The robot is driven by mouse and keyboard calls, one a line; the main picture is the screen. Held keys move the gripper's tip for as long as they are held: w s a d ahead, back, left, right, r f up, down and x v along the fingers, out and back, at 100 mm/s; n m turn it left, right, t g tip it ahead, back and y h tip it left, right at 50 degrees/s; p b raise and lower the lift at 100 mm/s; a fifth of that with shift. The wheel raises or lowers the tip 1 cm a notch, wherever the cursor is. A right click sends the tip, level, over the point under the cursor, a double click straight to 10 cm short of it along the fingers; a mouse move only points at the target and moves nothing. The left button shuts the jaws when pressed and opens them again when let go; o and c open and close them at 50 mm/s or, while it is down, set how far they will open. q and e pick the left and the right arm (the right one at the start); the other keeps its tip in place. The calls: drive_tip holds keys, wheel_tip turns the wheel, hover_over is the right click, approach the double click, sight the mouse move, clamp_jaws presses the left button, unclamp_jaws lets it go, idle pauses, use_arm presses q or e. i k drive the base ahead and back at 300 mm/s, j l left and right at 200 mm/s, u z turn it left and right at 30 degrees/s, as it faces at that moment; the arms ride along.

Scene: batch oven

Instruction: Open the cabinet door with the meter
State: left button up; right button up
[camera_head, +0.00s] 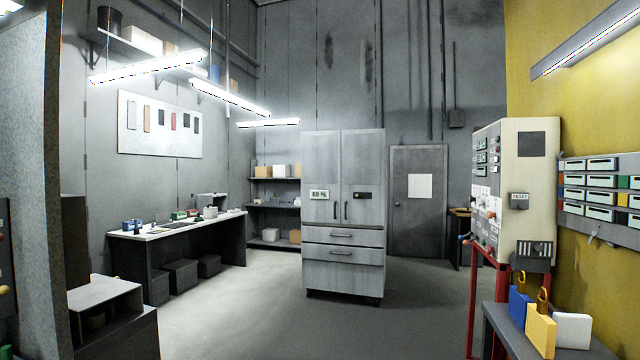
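A grey metal cabinet (343,275) stands upright on the floor near the middle of the head view, some way off. It has two tall upper doors and drawers below. The left door (319,165) carries a meter (319,194) with a pale face and green digits, hard to read at this size. The right door (363,165) carries a smaller dark panel (362,196). Each door has a vertical handle near the centre seam: the left handle (335,210) and the right handle (346,211). Both doors look shut. Neither of my grippers is in view.
Open floor (250,320) lies in front of the cabinet. A workbench (180,226) stands along the left wall, with a low grey box-like unit (105,295) nearer. On the right are a control panel (528,190) on a red frame and a table (500,325) with padlock-like items. A grey door (418,225) is behind.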

sight(321, 151)
drive_tip(key=u, duration=0.1)
drive_tip(key=i, duration=5.4)
